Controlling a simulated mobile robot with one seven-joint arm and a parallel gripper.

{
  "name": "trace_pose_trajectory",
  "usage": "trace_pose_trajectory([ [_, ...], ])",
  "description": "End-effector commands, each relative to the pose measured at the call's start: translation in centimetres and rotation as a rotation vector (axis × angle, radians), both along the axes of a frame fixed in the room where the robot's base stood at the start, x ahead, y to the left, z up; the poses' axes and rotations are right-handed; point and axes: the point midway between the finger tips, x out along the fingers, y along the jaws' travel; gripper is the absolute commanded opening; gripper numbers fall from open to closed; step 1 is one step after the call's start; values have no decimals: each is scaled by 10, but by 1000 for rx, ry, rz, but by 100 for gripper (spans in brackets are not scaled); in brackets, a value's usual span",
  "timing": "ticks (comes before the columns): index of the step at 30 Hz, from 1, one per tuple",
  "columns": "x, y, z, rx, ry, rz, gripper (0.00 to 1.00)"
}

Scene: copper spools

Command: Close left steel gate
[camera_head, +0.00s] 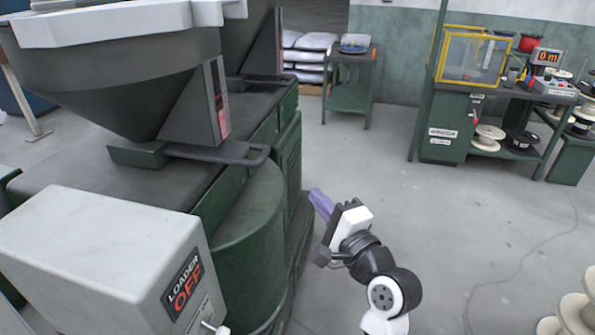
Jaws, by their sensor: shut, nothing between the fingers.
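A flat dark steel gate (208,153) with a loop handle at its right end lies under the near grey hopper (110,70). The plate and handle stick out to the right, over the edge of the green machine. A second hopper stands behind, with a similar plate (268,79) partly showing below it. My gripper (318,203) has purple fingers that are shut and empty. It is to the right of and lower in the picture than the near gate's handle, apart from it, beside the machine's right side.
The green machine body (287,160) fills the left. A grey loader box (105,255) reading OFF stands in front. A small table (349,100) and a workbench with a yellow-framed case (474,57) stand behind. The floor at right is open, with white spools (575,315) at the lower right corner.

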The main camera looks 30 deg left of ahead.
Motion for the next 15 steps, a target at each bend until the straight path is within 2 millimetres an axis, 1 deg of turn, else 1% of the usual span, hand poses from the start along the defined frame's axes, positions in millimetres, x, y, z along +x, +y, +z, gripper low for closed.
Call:
trace_pose_trajectory([
  [5, 13, 25, 7, -1, -1, 6, 0],
  [12, 40, 70, 15, 0, -1, 5, 0],
  [15, 48, 87, 17, -1, 0, 4, 0],
])
